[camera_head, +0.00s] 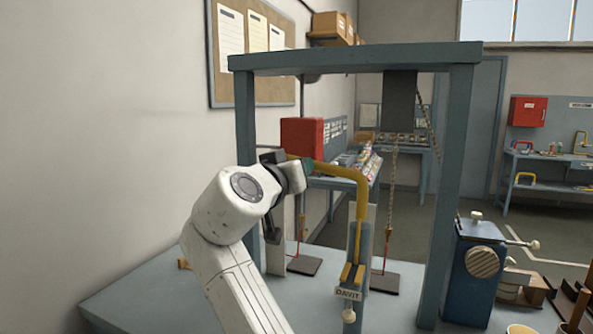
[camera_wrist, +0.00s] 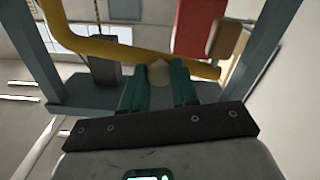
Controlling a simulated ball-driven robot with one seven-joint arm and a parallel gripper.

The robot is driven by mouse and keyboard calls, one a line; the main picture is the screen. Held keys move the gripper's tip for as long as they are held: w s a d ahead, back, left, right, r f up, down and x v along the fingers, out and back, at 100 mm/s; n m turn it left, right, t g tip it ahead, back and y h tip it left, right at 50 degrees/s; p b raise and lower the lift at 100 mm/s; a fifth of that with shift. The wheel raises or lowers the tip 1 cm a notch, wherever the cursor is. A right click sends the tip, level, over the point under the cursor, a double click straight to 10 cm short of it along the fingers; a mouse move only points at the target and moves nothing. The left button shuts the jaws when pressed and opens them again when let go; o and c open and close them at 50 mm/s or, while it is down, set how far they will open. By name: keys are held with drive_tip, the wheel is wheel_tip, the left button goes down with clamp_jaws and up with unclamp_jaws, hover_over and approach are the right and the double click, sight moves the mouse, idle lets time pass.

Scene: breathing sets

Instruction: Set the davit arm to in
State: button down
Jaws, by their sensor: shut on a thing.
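The davit arm (camera_head: 345,173) is a yellow bent pipe. It rises from a blue-grey post with a DAVIT label (camera_head: 347,293), then bends left towards my gripper (camera_head: 304,167). In the wrist view the yellow arm (camera_wrist: 112,52) crosses just beyond the teal fingers of my gripper (camera_wrist: 166,72). A pale rounded piece (camera_wrist: 158,73) shows between the fingertips, against the pipe. My gripper is shut on the davit arm near its free end. My wrist hides part of that end in the head view. No in or out marking is readable.
A blue-grey frame (camera_head: 445,190) stands over the bench (camera_head: 150,300). A red box (camera_head: 302,135) shows behind my gripper. A chain (camera_head: 393,200) hangs right of the davit above a dark plate. A blue machine (camera_head: 475,275) stands at the right. The bench's left part is mostly clear.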

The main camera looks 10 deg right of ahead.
drive_tip(key=shift+w, duration=0.1)
drive_tip(key=c, duration=0.9)
unclamp_jaws()
drive_tip(key=shift+o, duration=0.2)
drive_tip(key=b+v, duration=0.2)
drive_tip(key=v, duration=0.8)
drive_tip(key=shift+s+a, duration=0.2)
drive_tip(key=shift+s, duration=0.1)
drive_tip(key=shift+a+f, duration=0.1)
